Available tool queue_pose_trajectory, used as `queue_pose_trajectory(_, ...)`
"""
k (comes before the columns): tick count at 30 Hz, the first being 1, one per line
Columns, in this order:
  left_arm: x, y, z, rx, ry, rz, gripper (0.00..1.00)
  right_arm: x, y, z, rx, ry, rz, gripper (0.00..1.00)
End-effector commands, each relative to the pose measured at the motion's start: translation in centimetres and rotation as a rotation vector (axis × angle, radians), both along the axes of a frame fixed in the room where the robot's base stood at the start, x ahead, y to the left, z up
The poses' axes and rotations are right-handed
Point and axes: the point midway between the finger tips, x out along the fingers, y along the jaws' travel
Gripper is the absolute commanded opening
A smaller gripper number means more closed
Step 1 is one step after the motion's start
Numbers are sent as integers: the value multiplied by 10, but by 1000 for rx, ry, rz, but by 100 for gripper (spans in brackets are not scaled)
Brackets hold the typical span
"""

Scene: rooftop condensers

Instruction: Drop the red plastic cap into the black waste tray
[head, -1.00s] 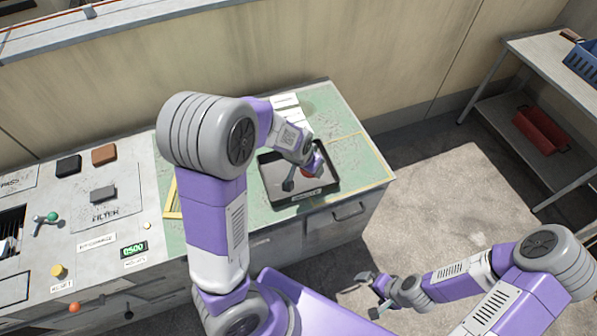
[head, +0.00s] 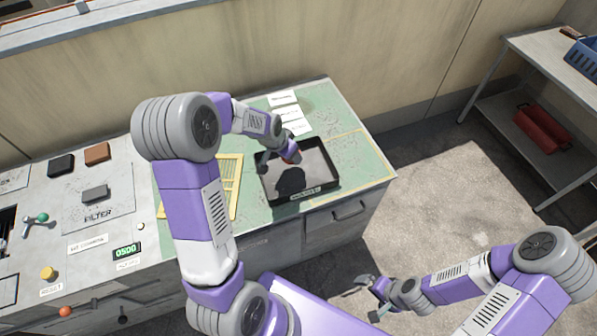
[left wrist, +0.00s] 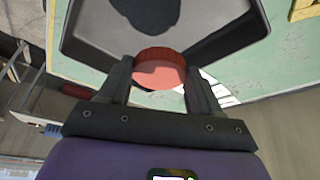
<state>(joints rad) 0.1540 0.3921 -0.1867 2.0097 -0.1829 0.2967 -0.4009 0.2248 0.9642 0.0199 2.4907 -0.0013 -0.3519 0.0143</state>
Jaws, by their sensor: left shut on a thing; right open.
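The red plastic cap (left wrist: 160,72) is pinched between the fingers of my left gripper (left wrist: 158,84) in the left wrist view. The tray's grey floor looks empty apart from a dark shadow. The tray (left wrist: 240,42) also shows beyond the cap in the left wrist view. The exact height of the cap is hard to tell. My right gripper (head: 369,296) is open and empty, over the floor.
A yellow grate (head: 230,180) lies on the green bench left of the tray, with white cards (head: 285,98) behind. The left panel holds a black block (head: 61,165), a brown block (head: 97,154) and a grey block (head: 96,194). A shelf with a red bin (head: 543,128) stands right.

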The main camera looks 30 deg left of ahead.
Motion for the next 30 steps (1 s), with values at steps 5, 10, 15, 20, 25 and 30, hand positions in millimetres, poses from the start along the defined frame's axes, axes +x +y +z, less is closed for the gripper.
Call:
queue_pose_trajectory(5, 0, 0, -26, 0, 1, 1, 36, 0, 0, -19, 0, 0, 0, 100)
queue_pose_trajectory(10, 0, 0, -33, 0, 1, 1, 36, 0, 0, -23, 0, 0, 0, 100)
queue_pose_trajectory(15, 0, 0, -32, 0, 0, 1, 36, 0, 0, -22, 0, 0, 0, 100)
queue_pose_trajectory(20, 0, 0, -31, 0, 0, 1, 80, 0, 0, -22, 0, 0, 0, 100)
queue_pose_trajectory(25, 0, 0, -31, 0, 0, 1, 93, 0, 0, -22, 0, 0, 0, 100)
queue_pose_trajectory(30, 0, 0, -31, 0, 0, 1, 93, 0, 0, -22, 0, 0, 0, 100)
